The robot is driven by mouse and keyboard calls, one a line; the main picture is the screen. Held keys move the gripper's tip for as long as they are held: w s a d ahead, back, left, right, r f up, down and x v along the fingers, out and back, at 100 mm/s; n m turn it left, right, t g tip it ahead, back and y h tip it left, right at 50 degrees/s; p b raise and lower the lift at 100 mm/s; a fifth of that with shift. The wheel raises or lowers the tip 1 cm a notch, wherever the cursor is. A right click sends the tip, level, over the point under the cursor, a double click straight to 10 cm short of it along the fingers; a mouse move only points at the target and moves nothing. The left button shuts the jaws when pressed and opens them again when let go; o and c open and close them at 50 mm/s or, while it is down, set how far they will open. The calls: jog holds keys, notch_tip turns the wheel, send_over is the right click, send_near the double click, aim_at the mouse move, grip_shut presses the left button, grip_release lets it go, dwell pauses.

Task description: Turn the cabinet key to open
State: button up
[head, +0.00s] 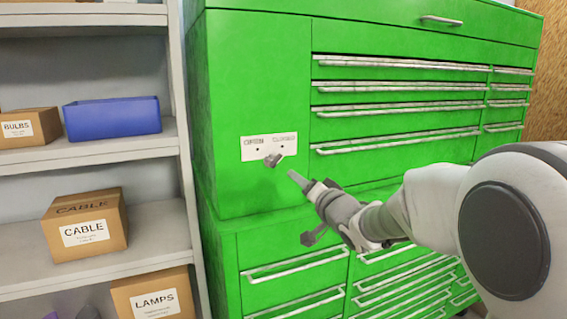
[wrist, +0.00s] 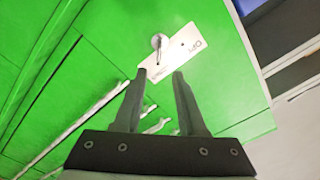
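The green cabinet (head: 255,90) carries a white label plate (head: 258,147) with OPEN on its left and CLOSED on its right. A small grey key (head: 273,160) sticks out at the plate's lower edge, right of its middle. In the wrist view the key (wrist: 158,43) is at the plate (wrist: 186,46), whose lettering is rotated. My gripper (wrist: 160,72) is open and empty, its two fingers pointing at the key with a gap before it. In the head view my gripper (head: 292,176) is just right of and below the key. The key's exact turn is hard to tell.
Drawers with long handles (head: 395,108) fill the cabinet's right side and lower part. Left stands a grey shelf (head: 100,147) with a blue bin (head: 113,117) and cardboard boxes, including one marked CABLE (head: 86,225). The green front around the plate is flat and clear.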

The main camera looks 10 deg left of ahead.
aim_at(277, 163)
jog(key=p+x, duration=0.2)
jog(key=x, duration=1.3)
jog(key=shift+w+a+p, duration=0.15)
jog(key=shift+p, duration=0.25)
grip_shut()
